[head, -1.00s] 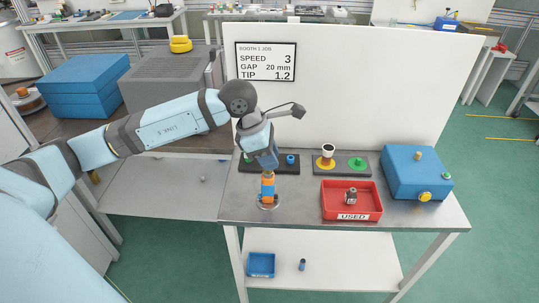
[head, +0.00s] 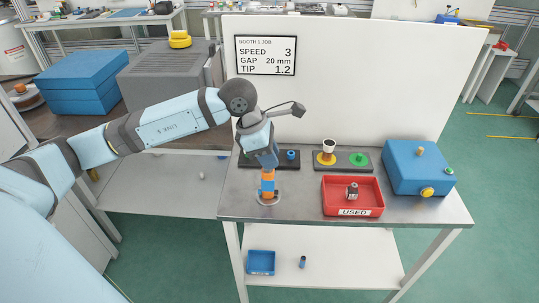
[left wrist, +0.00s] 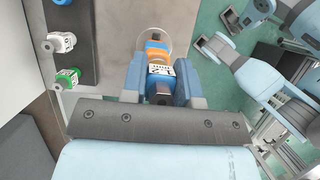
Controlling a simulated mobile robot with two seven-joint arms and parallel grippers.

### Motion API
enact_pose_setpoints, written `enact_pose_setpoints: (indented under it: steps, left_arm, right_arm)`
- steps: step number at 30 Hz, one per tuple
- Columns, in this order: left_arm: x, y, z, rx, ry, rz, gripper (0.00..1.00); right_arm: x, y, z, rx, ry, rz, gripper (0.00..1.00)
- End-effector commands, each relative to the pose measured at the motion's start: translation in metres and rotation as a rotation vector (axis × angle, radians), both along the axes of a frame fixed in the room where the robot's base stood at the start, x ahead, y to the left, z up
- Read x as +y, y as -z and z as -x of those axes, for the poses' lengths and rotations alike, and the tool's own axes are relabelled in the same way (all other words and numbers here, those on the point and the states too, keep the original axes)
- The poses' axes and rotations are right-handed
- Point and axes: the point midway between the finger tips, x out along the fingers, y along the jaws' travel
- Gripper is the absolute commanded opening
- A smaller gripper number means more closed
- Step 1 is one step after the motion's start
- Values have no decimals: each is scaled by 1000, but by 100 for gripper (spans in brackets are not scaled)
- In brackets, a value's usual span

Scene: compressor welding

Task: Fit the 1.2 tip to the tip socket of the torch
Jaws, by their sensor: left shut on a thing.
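My left gripper (head: 268,166) points down at the bench and is shut on the 1.2 tip (left wrist: 161,73), a blue-banded piece with a white label reading 1.2. It sits in line with an orange part (left wrist: 155,49), likely the torch, which stands upright on a round base (head: 268,200). The gripper hides much of the joint, so I cannot tell whether tip and socket touch. A dark rack (head: 255,166) behind holds a green-banded tip (left wrist: 67,79), a white-banded tip (left wrist: 61,43) and a blue piece (head: 291,154).
A red USED tray (head: 334,198) holding a grey part (head: 352,190) stands to the right. Behind it is a dark base (head: 342,167) with yellow and green pieces. A blue box (head: 418,170) stands at the far right. A white panel (head: 360,80) closes the back.

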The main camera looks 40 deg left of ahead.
Motion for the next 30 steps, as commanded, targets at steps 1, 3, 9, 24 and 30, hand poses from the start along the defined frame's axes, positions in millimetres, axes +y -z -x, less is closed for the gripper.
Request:
enact_pose_setpoints:
  steps: [1, 3, 9, 24, 30]
  left_arm:
    - [0, 0, 0, -2, 1, 0, 0]
    - [0, 0, 0, -1, 0, 0, 0]
    - [0, 1, 0, -1, 0, 0, 0]
    - [0, 1, 0, 0, 0, 0, 58]
    - [0, 1, 0, 0, 0, 0, 58]
  right_arm:
    - [0, 1, 0, 0, 0, 0, 64]
    - [0, 1, 0, -1, 0, 0, 64]
    - [0, 3, 0, -1, 0, 0, 64]
    - [0, 3, 0, -1, 1, 0, 64]
    - [0, 3, 0, 0, 1, 0, 64]
